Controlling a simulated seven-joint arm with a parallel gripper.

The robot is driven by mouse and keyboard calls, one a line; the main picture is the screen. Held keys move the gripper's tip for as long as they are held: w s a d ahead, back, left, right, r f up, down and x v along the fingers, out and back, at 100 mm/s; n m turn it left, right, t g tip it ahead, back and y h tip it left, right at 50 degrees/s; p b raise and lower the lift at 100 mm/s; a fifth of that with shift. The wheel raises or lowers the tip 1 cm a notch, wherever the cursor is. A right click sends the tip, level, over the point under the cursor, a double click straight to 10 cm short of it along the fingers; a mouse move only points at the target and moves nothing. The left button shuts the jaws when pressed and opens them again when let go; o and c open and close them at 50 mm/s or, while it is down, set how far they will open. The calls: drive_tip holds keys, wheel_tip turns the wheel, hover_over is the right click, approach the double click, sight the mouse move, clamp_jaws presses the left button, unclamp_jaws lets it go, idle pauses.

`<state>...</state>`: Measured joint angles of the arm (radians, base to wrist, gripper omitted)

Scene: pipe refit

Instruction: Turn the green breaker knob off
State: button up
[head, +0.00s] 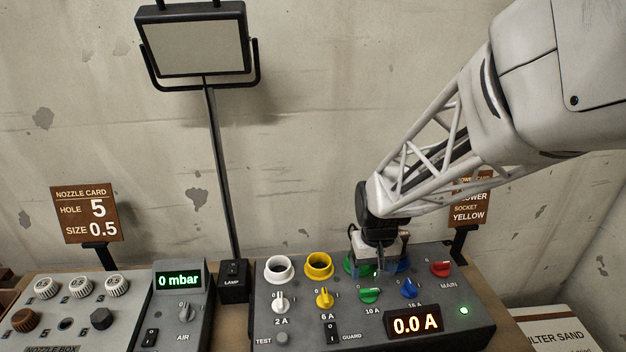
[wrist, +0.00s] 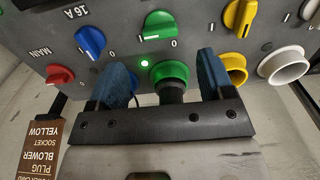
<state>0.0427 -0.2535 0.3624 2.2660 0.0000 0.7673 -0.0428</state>
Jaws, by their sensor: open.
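The green breaker knob (head: 370,295) is on the grey breaker box, above the 10 A label. It also shows in the wrist view (wrist: 163,25), where its white mark appears to lie toward the 1 side. My gripper (head: 378,268) is over the back of the box, behind the knob. In the wrist view my gripper (wrist: 162,65) is open, its two blue fingers on either side of the green socket (wrist: 168,73). A dark plug-like piece (wrist: 172,92) sits at that socket between the fingers. The fingers are apart from the green knob.
White (head: 281,302), yellow (head: 325,298), blue (head: 409,288) and red MAIN (head: 441,269) knobs flank it. The display (head: 414,324) reads 0.0 A. A green light (head: 464,310) is lit. A lamp post (head: 222,180) stands left. A plug card (wrist: 44,135) stands near the red knob.

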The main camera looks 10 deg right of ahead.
sight(369, 290)
drive_tip(key=shift+f, duration=3.4)
drive_tip(key=c, duration=0.9)
